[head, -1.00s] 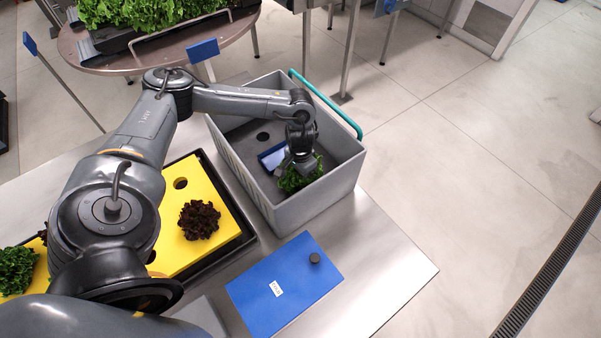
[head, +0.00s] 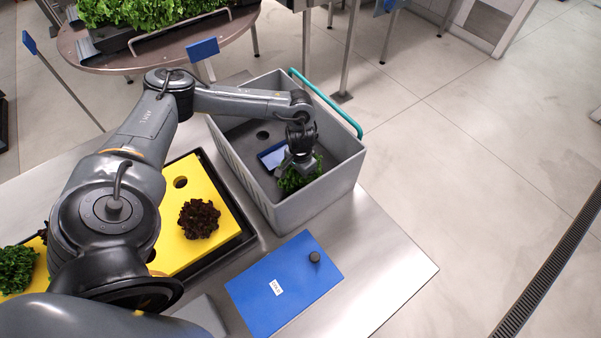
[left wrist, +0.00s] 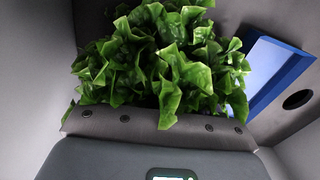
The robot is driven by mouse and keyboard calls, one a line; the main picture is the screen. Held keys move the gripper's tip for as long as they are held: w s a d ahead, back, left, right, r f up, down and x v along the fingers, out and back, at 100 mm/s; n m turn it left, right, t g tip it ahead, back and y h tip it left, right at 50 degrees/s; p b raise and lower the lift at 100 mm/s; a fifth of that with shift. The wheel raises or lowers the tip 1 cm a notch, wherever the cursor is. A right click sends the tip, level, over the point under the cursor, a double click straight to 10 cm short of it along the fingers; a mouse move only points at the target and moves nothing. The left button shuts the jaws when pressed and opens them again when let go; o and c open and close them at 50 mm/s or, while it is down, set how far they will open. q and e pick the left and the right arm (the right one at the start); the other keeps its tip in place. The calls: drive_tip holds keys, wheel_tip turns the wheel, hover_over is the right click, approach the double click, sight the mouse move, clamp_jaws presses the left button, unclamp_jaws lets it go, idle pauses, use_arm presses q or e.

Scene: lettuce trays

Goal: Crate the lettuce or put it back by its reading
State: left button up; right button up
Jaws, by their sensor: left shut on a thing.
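A green lettuce (head: 297,181) is inside the grey crate (head: 229,165), near its front right wall. My left gripper (head: 298,165) reaches down into the crate and is shut on the lettuce. In the left wrist view the lettuce's leaves (left wrist: 165,65) spread beyond the gripper's front edge and hide the fingertips. I cannot tell whether the lettuce touches the crate floor. A small lit display shows at the bottom edge of that view, too cut off to read. My right gripper is not in view.
A blue-framed panel (head: 272,156) lies in the crate. Left of the crate, a yellow raft (head: 187,257) holds a dark red lettuce (head: 199,218), with a green lettuce (head: 16,269) farther left and an empty hole. A blue board (head: 284,283) with a knob lies in front.

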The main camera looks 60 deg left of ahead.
use_arm(q)
drive_tip(key=shift+f, duration=0.15)
drive_tip(key=o, duration=1.4)
wheel_tip(320, 180, up, 4)
drive_tip(key=p, duration=0.5)
drive_tip(key=shift+r, duration=0.25)
drive_tip(key=shift+r+p, duration=1.25)
drive_tip(key=shift+p, duration=0.5)
